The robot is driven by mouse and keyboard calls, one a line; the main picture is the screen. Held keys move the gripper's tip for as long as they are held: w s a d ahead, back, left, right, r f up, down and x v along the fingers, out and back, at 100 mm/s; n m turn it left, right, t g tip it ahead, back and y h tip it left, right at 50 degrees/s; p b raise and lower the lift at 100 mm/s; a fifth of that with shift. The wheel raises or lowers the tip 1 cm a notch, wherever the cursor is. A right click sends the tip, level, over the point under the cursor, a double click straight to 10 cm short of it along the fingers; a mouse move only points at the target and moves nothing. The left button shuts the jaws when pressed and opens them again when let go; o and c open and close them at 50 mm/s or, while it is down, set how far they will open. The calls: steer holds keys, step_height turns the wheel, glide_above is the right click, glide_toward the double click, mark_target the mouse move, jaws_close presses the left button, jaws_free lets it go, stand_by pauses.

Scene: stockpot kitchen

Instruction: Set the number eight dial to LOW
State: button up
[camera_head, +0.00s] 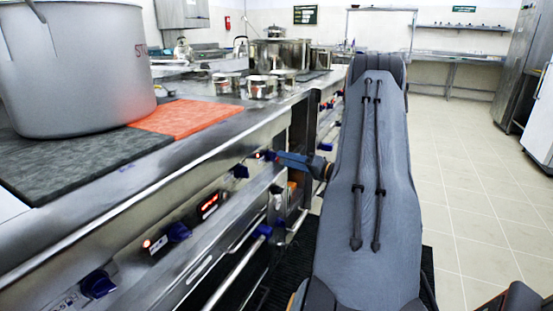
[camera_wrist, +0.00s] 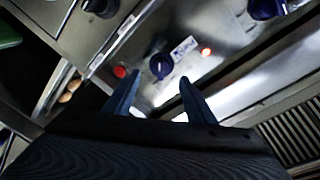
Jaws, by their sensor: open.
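My gripper (camera_head: 282,158) reaches left to the steel front panel of the cooking line. In the wrist view its two fingers (camera_wrist: 159,80) are open and apart. A dark blue dial (camera_wrist: 161,66) shows just beyond and between the fingertips, with a small white label and a lit red light to its right. Contact with the dial cannot be made out. No number eight can be read, and the LOW mark is not legible. In the head view, the panel carries other blue dials, one at the near left (camera_head: 98,284), one mid-panel (camera_head: 178,232) and one close to my gripper (camera_head: 240,171).
Metal pots (camera_head: 280,52) stand farther back. An oven rail (camera_head: 235,280) runs below. Open tiled floor (camera_head: 475,180) lies right.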

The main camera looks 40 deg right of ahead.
mark_target(276, 157)
steer(key=x, duration=0.5)
steer(key=shift+a, duration=0.15)
steer(key=c, duration=1)
